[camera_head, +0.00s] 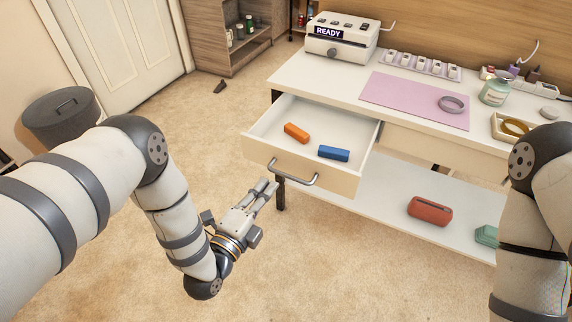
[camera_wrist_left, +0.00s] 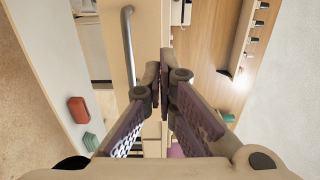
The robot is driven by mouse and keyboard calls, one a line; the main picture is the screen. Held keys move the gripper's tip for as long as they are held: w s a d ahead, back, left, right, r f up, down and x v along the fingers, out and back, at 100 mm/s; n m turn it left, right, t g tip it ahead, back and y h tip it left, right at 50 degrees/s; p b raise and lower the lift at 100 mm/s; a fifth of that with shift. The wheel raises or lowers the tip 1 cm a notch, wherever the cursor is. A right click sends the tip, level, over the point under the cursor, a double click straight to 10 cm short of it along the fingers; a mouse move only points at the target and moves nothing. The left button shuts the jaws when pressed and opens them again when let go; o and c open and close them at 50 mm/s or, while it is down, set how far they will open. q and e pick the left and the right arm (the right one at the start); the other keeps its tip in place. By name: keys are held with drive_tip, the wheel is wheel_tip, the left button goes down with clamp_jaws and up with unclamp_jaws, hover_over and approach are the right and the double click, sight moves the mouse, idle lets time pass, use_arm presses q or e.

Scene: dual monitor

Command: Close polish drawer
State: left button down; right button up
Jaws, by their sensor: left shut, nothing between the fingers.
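The drawer (camera_head: 262,133) in the white desk is pulled out. It holds an orange block (camera_head: 297,132) and a blue block (camera_head: 334,153). Its front has a grey bar handle (camera_head: 296,175), which also shows as a vertical bar in the left wrist view (camera_wrist_left: 128,45). My left gripper (camera_head: 269,188) is shut and empty, in front of and to the left of the handle, apart from it in the head view. Its fingers (camera_wrist_left: 163,72) point toward the drawer front in the left wrist view. My right arm shows at the right edge, but its gripper is out of view.
The desktop holds a machine reading READY (camera_head: 340,38), a pink mat (camera_head: 405,97) with a grey ring, and a green jar (camera_head: 495,91). A red case (camera_head: 429,211) lies on the lower shelf. A grey bin (camera_head: 62,118) stands left. The carpet before the drawer is clear.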

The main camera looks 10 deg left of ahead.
sight(291, 154)
use_arm(q)
drive_tip(key=b+x, duration=0.1)
drive_tip(key=x, duration=0.8)
drive_tip(key=shift+w+f, duration=0.1)
drive_tip(key=shift+f, duration=0.1)
drive_tip(key=shift+w+d+r, duration=0.1)
drive_tip(key=shift+w+d, duration=0.05)
drive_tip(key=shift+w, duration=0.15)
use_arm(e)
drive_tip(key=shift+s+f+g, duration=0.3)
drive_tip(key=shift+s+f, duration=0.6)
drive_tip(key=shift+s, duration=0.1)
